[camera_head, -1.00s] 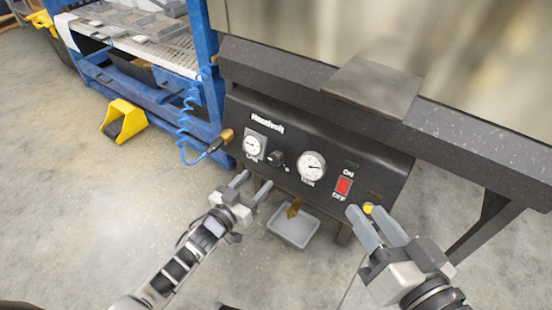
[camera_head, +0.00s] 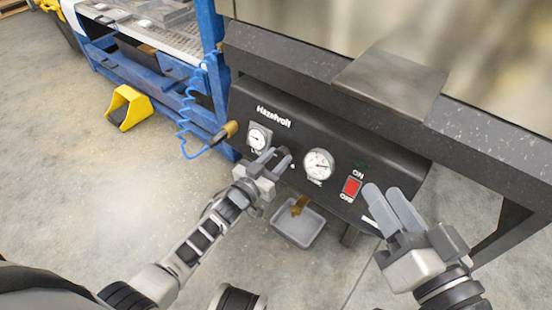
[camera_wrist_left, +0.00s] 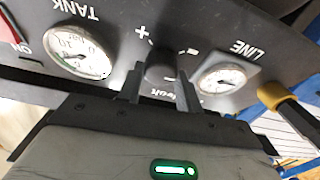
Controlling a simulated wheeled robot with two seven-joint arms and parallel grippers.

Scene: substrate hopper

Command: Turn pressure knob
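The dark pressure knob (camera_wrist_left: 160,72) sits on the black panel (camera_head: 330,180) between the LINE gauge (camera_head: 259,137) and the TANK gauge (camera_head: 318,164). In the left wrist view it has plus and minus marks beside it. My left gripper (camera_head: 275,157) is at the knob, its fingers on either side. In the left wrist view small gaps seem to show between fingers and knob; contact is hard to tell. In the head view the gripper mostly hides the knob. My right gripper (camera_head: 382,188) is open and empty, in front of the panel's right end.
A red ON/OFF switch (camera_head: 352,187) is right of the TANK gauge. A brass fitting with a blue coiled hose (camera_head: 186,112) is at the panel's left end. A grey bin (camera_head: 298,228) stands below. A yellow foot pedal (camera_head: 128,108) is on the open floor at left.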

